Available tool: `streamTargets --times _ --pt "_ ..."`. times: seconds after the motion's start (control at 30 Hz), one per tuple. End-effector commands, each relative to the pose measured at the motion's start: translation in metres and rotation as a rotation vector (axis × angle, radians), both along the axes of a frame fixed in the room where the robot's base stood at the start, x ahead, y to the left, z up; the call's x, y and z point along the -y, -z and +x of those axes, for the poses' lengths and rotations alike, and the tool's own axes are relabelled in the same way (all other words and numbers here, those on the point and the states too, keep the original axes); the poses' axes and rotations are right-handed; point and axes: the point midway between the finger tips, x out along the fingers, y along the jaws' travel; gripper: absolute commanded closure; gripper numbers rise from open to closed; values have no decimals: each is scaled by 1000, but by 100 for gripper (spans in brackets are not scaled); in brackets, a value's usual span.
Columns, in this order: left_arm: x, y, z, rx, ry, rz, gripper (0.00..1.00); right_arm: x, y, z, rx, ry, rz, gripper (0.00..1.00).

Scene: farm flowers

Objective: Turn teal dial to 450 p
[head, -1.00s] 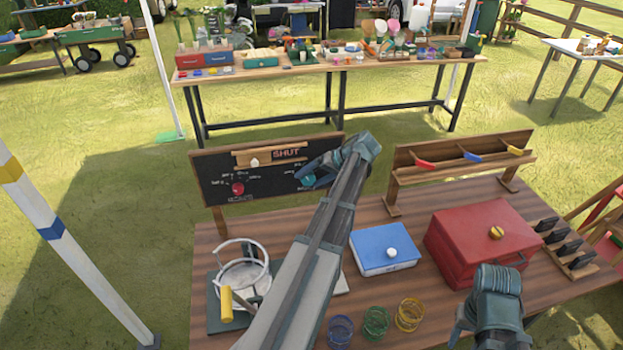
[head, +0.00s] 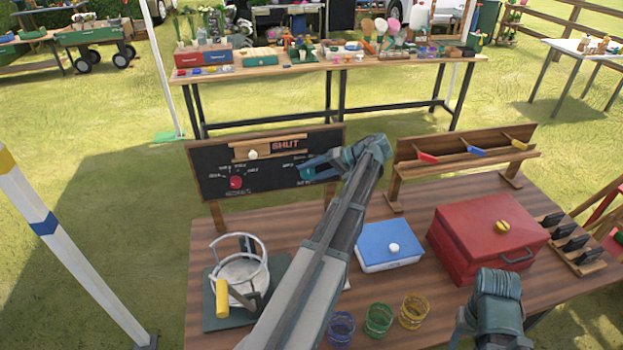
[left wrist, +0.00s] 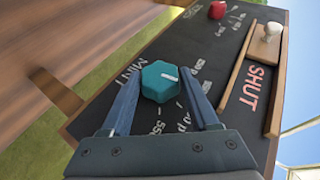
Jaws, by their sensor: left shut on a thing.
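The teal dial (head: 306,173) is a lobed knob on the right half of the black chalkboard (head: 213,188). In the left wrist view the dial (left wrist: 160,82) sits between the two blue fingertips of my left gripper (left wrist: 160,88), which is shut on it. A white pointer mark on the dial points to the right in that view. Chalk labels surround it; "MINT" and "550" can be made out, others are partly hidden or unclear. My left gripper (head: 308,170) also shows in the head view. My right gripper (head: 487,318) is low at right; its fingers are not clear.
On the table are a ring stand with a yellow handle (head: 222,298), a blue box (head: 388,247), a red box (head: 485,240), coloured jars and a wooden rack (head: 465,160).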

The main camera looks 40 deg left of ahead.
Motion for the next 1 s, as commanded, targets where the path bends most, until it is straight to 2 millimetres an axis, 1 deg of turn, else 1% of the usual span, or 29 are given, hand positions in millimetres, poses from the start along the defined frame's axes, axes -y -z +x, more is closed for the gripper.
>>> streamTargets --times 0.03,0.1,0.3,0.5,0.7,1.0 --pt "1 10 2 -28 1 21 95 0 16 0 0 0 0 50" --pt "2 11 3 -73 1 56 95 0 27 0 0 0 0 50" --pt "2 12 2 -187 0 145 95 0 54 0 0 0 0 50" --pt "2 11 2 -272 -1 213 95 0 74 0 0 0 0 50" --pt "3 10 2 -322 0 252 95 0 85 0 0 0 0 50" --pt "3 7 2 -346 -1 269 95 0 88 0 0 0 0 50"
